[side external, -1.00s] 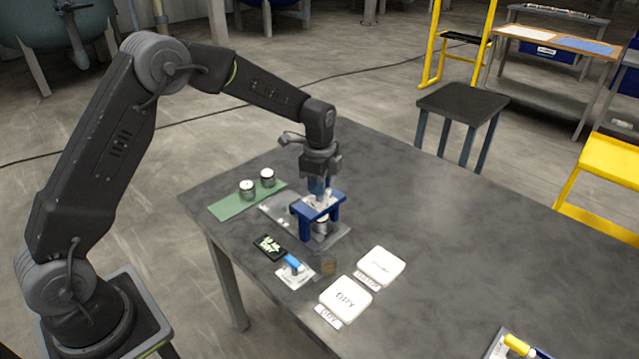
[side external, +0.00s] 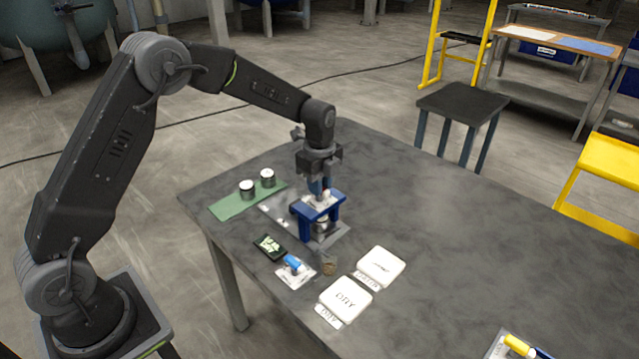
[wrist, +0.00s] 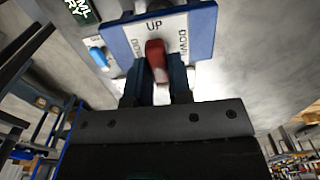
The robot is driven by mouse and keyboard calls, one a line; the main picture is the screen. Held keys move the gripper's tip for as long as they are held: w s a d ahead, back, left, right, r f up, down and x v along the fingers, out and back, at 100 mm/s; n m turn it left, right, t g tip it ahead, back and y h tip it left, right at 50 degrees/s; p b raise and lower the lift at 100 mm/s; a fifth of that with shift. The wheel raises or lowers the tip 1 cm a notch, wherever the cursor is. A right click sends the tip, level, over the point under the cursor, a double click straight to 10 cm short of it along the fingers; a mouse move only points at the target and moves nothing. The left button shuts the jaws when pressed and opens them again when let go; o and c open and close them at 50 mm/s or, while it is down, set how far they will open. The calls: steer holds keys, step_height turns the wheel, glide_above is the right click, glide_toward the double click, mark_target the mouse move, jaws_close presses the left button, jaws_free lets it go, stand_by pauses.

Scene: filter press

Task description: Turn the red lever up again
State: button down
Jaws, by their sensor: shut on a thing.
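The red lever (wrist: 155,55) stands between my gripper's two blue fingers in the wrist view. It is mounted on a white plate marked UP at the top and DOWN at either side. In the wrist view the lever lies roughly in line with the UP mark. The plate sits on the blue press frame (wrist: 202,35), which also shows on the table in the side view (side external: 299,210). My gripper (wrist: 158,68) is shut on the lever. In the side view my gripper (side external: 319,188) points down onto the frame's top, and its fingers hide the lever.
A green mat (side external: 226,206) with two metal cans lies left of the press. A black display (side external: 270,247) and a blue piece (side external: 292,263) on a white card are in front. Two white square pads (side external: 345,299) lie front right. The table's right part is mostly clear.

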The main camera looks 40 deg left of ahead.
steer(key=c, duration=1)
jaws_free()
steer(key=shift+c, duration=0.2)
step_height(320, 180, up, 14)
steer(key=s+d+r+n+t, duration=0.1)
steer(key=s+r+n, duration=0.25)
steer(key=s, duration=0.35)
steer(key=s+d+r+n+t, duration=0.1)
steer(key=s+r+n+t, duration=0.1)
steer(key=s+n, duration=0.4)
steer(key=s+d+r+n+t, duration=0.1)
steer(key=s+r+n, duration=0.2)
steer(key=s, duration=0.6)
steer(key=s+f+n+t, duration=0.1)
steer(key=s+f+n, duration=0.3)
steer(key=s, duration=0.4)
steer(key=shift+d+f+n+t, duration=0.2)
steer(key=shift+n+t, duration=0.1)
steer(key=shift+n, duration=0.55)
